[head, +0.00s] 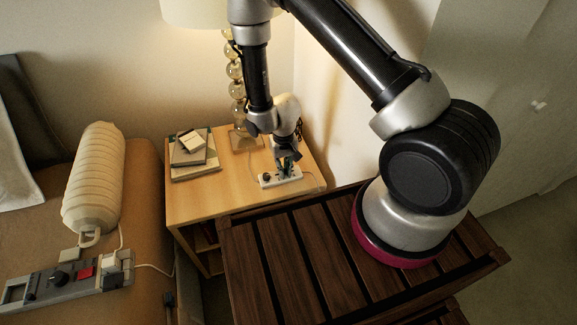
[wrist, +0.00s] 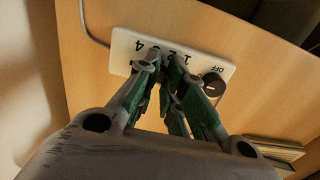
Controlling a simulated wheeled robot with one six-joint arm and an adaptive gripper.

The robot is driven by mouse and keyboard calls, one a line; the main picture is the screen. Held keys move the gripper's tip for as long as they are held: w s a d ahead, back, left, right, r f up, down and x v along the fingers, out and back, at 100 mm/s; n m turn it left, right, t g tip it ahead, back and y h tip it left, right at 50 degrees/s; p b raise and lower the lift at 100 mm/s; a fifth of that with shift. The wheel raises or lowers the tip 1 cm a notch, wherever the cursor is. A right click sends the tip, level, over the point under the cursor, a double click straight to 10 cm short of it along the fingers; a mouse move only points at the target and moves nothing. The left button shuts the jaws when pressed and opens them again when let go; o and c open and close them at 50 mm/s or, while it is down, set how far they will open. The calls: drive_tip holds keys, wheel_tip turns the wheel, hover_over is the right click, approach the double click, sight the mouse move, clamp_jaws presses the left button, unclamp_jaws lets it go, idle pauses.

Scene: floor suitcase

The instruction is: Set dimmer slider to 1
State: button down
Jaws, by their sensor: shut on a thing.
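A white dimmer plate (head: 268,184) lies on the wooden bedside table; it also shows in the wrist view (wrist: 122,46). Black marks "4", "1" and "OFF" are readable along its far edge in the wrist view, with other digits between 4 and 1. A round dark knob (wrist: 213,88) sits at the OFF end. My gripper (wrist: 163,66) is over the plate, its green-and-grey fingertips closed in close to the digits between 4 and 1. The slider handle is hidden by the fingertips, so its exact setting is unclear. In the head view my gripper (head: 287,166) points down at the plate.
Stacked books (head: 195,155) lie on the table's left, and a lamp (head: 236,85) stands behind. A grey panel with a red switch (head: 85,272) and a cream ribbed cylinder (head: 95,178) are on the bed at left. A cable (wrist: 85,25) leaves the plate's end.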

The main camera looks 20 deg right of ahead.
drive_tip(key=c, duration=1.5)
unclamp_jaws()
wheel_tip(320, 180, up, 12)
drive_tip(key=shift+c, duration=0.3)
